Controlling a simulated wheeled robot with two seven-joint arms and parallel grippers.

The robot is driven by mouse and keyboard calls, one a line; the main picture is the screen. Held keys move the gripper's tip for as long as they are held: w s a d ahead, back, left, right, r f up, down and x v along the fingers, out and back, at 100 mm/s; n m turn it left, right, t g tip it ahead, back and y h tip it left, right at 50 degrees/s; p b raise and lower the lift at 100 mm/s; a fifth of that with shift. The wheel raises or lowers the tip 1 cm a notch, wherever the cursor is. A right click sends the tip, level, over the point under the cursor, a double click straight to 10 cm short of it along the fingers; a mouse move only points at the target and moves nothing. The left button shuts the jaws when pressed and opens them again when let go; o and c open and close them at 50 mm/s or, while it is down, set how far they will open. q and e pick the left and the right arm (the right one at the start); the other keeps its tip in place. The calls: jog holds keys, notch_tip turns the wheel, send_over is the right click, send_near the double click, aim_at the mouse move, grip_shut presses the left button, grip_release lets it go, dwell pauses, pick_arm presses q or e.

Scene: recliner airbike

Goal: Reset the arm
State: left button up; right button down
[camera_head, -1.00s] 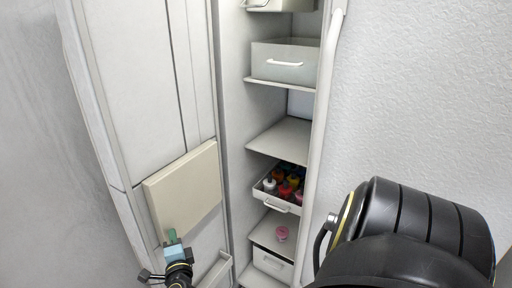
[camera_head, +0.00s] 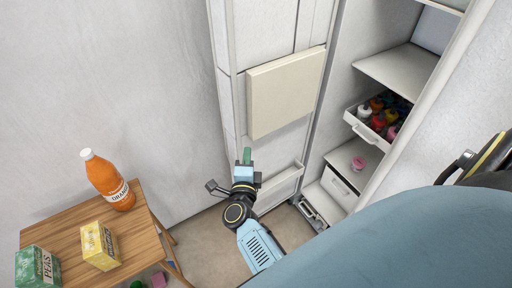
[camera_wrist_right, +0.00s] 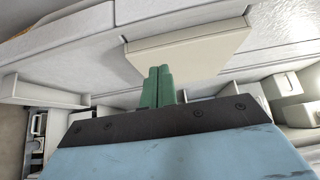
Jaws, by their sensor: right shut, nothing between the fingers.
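My right gripper (camera_head: 247,157) shows low in the middle of the head view, in front of the cabinet door. Its green fingers (camera_wrist_right: 158,86) are pressed together and empty in the right wrist view. A cream panel (camera_head: 287,92) on the white door (camera_head: 270,28) is just beyond the fingertips; it also shows in the right wrist view (camera_wrist_right: 190,50). I cannot tell whether the fingers touch anything there. My left gripper is in no view.
A wooden table (camera_head: 148,245) at the lower left holds an orange juice bottle (camera_head: 107,180), a yellow box (camera_head: 100,246) and a green peas box (camera_head: 38,267). The open shelves at right hold a tray of bottles (camera_head: 367,129) and a pink item (camera_head: 358,163).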

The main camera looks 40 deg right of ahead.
jog(key=shift+a, duration=0.15)
dwell(0.4)
jog(key=s+a+f+n+y+b, duration=0.1)
jog(key=a+f+n+y, duration=0.3)
jog(key=f, duration=0.3)
jog(key=s+a+f+n+y, duration=0.2)
jog(key=a+f+n+y, duration=0.1)
jog(key=f+n, duration=0.35)
jog(key=s+a+f+n+g+y+b, duration=0.1)
jog(key=s+a+f+n+g+y, duration=0.1)
jog(key=s+f+n, duration=0.35)
jog(key=s+a+f+n+g+y, duration=0.1)
jog(key=s+f+n+g+y, duration=0.15)
jog(key=s+f, duration=0.55)
jog(key=s+d+f+n+g, duration=0.2)
jog(key=s+f, duration=0.3)
jog(key=s, duration=0.3)
jog(key=s+d+f+n+g+b, duration=0.1)
jog(key=s+d+f+n+g, duration=0.2)
jog(key=s, duration=0.6)
jog(key=s+d+f+n+g, duration=0.2)
jog(key=s+f+n+g, duration=0.1)
jog(key=s+f+n, duration=0.2)
jog(key=s+f, duration=0.2)
jog(key=s, duration=0.2)
jog(key=shift+d+g, duration=0.25)
jog(key=shift+g, duration=0.1)
jog(key=shift+s+h, duration=0.1)
jog(key=shift+h, duration=0.15)
